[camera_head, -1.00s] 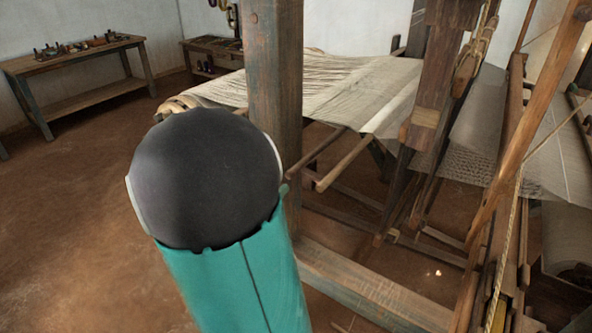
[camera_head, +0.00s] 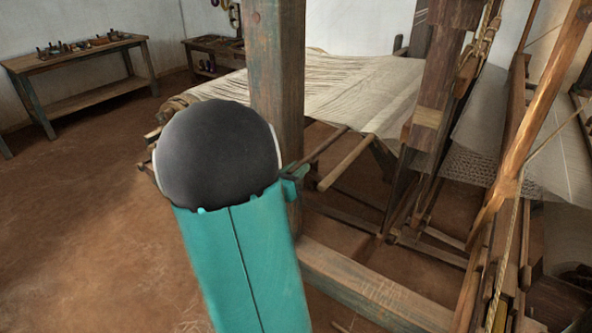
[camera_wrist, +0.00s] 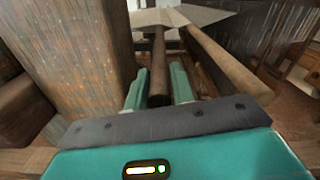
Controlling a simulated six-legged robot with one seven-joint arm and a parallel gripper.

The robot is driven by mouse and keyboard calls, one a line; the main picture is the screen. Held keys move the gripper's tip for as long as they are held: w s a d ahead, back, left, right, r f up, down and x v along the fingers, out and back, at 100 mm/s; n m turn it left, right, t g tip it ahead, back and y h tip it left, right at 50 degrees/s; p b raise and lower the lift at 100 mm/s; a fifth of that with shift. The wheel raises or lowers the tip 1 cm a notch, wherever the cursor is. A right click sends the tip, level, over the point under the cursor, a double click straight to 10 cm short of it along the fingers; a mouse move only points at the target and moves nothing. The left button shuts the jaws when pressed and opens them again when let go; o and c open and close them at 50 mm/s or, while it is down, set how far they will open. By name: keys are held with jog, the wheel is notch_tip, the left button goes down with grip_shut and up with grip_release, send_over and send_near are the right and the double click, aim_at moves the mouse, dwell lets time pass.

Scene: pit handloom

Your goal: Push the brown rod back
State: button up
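The brown rod (camera_wrist: 158,62) runs away from me in the middle of the wrist view, its near end toward my palm. In the head view it is the darker bar (camera_head: 323,148) just right of the upright post. My gripper (camera_wrist: 158,82) has one teal finger on each side of this rod. The fingertips look very close to its sides; I cannot tell whether they press on it. In the head view my gripper (camera_head: 293,176) shows only as a small teal piece beside the post; my arm hides the rest.
A thick wooden post (camera_head: 276,75) stands close left of my gripper, also in the wrist view (camera_wrist: 75,55). A second, lighter rod (camera_wrist: 226,62) lies close on the right. Pale cloth (camera_head: 350,90) stretches beyond. Open floor (camera_head: 80,220) lies left.

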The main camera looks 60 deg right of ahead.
grip_shut()
jog(key=shift+w, duration=0.7)
jog(key=shift+o, duration=2.3)
grip_release()
jog(key=shift+w, duration=0.1)
jog(key=shift+s, duration=0.2)
